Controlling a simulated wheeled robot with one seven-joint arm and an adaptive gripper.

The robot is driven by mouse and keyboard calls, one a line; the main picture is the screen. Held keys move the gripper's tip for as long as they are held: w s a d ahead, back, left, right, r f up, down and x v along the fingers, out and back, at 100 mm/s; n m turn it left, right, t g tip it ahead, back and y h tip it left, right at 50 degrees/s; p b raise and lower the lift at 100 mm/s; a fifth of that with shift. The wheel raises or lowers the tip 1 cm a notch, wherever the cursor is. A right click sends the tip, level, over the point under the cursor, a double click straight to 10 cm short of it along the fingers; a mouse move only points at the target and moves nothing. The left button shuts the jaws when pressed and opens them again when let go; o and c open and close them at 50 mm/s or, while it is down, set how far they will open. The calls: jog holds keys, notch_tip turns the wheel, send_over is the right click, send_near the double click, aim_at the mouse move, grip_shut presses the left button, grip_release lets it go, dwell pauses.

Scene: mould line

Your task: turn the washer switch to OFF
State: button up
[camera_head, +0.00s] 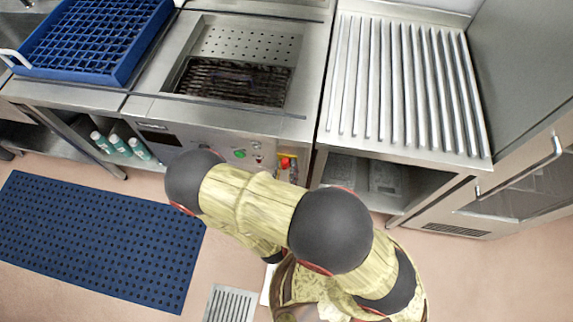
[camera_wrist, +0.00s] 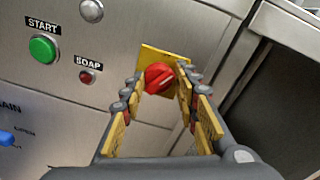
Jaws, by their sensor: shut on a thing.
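The washer switch is a red rotary knob (camera_wrist: 158,77) on a yellow square plate (camera_wrist: 150,54) on the steel front panel, near its right edge. My gripper (camera_wrist: 161,88) reaches up to it in the wrist view, with one finger on each side, shut on the knob. The knob's grip ridge lies at a slant, and I cannot read any position marks on the plate. In the head view the red switch (camera_head: 285,162) and its yellow plate show just beyond my arm, which hides my gripper there.
Left of the switch are a green START button (camera_wrist: 44,48) and a small red SOAP button (camera_wrist: 87,77). A blue handle (camera_wrist: 6,138) sits lower left. The blue floor mat (camera_head: 95,235) lies before the washer. A ribbed steel counter (camera_head: 405,90) stands to the right.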

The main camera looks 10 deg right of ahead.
jog(key=n+p, duration=0.2)
jog(key=n, duration=0.1)
jog(key=shift+a+n, duration=0.3)
jog(key=shift+f+n+g+p, duration=0.15)
jog(key=shift+n+p, duration=0.35)
jog(key=shift+n, duration=0.3)
jog(key=shift+f+n+g+p, duration=0.15)
jog(key=shift+n+p, duration=0.35)
jog(key=shift+n, duration=0.3)
jog(key=shift+d, duration=0.1)
jog(key=o, duration=0.9)
jog(key=shift+c, duration=0.2)
jog(key=shift+o, duration=1.1)
jog(key=shift+r, duration=0.15)
jog(key=v, duration=0.7)
jog(key=shift+s, duration=0.2)
